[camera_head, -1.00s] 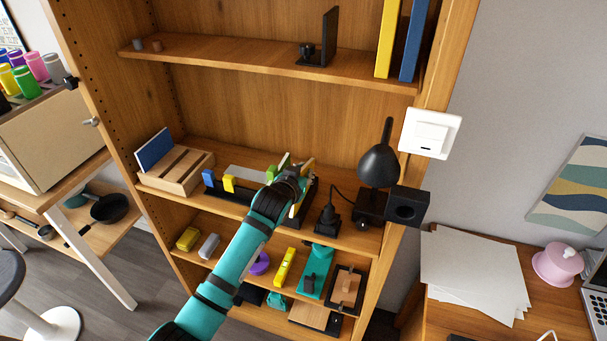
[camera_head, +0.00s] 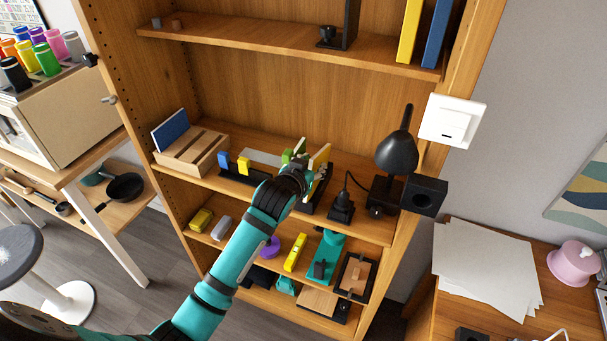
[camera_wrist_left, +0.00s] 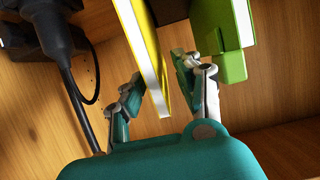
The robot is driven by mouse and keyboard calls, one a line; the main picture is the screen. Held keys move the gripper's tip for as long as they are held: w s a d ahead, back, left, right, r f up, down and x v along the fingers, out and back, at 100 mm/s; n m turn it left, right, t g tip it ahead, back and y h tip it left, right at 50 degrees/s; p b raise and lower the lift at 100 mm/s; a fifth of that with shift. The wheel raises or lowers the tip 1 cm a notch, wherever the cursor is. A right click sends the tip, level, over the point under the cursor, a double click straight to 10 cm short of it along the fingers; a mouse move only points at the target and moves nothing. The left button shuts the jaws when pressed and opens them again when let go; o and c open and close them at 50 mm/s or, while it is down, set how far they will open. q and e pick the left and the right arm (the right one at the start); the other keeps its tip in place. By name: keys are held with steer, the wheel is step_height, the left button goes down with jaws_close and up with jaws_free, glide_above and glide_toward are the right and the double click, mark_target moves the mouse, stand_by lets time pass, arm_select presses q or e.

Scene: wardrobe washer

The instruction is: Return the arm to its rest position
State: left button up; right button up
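My left arm, teal with dark bands, reaches up from the bottom of the head view to the middle shelf. My left gripper (camera_head: 314,174) is over that shelf, close to a yellow-faced upright board (camera_head: 320,156) and a green piece (camera_head: 299,146). In the left wrist view its two fingers (camera_wrist_left: 158,84) are spread apart. The lower end of the yellow board (camera_wrist_left: 147,60) shows between and beyond them, and the green piece (camera_wrist_left: 234,50) is beyond the right finger. I see no clear grip on either. My right gripper is not in view.
The wooden shelf unit (camera_head: 270,80) surrounds the gripper. A black lamp (camera_head: 397,152) and a black plug with cord (camera_head: 341,206) stand to its right. A wooden box (camera_head: 191,153) is to the left. Several items fill the shelf below. Open floor (camera_head: 150,240) lies at lower left.

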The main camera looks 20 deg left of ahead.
arm_select(q)
steer(key=v, duration=0.7)
steer(key=s+f+m+g, duration=0.1)
steer(key=s+f+g, duration=0.3)
steer(key=s, duration=0.6)
steer(key=s+f+g, duration=0.3)
steer(key=s+f, duration=0.3)
steer(key=s, duration=0.5)
steer(key=s+f+m+g, duration=0.1)
steer(key=s+f+g, duration=0.2)
steer(key=s+f, duration=0.5)
steer(key=s+f+g+b, duration=0.1)
steer(key=s+f, duration=0.1)
steer(key=f, duration=1)
steer(key=s+f+b, duration=0.1)
steer(key=s+f, duration=0.1)
steer(key=f, duration=1)
steer(key=s+a+f+g, duration=0.1)
steer(key=s+a+f, duration=0.2)
steer(key=s+f, duration=1.3)
step_height(320, 180, down, 2)
steer(key=shift+s+b, duration=0.3)
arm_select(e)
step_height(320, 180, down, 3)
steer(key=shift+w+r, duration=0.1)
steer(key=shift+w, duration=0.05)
arm_select(q)
steer(key=shift+a, duration=0.1)
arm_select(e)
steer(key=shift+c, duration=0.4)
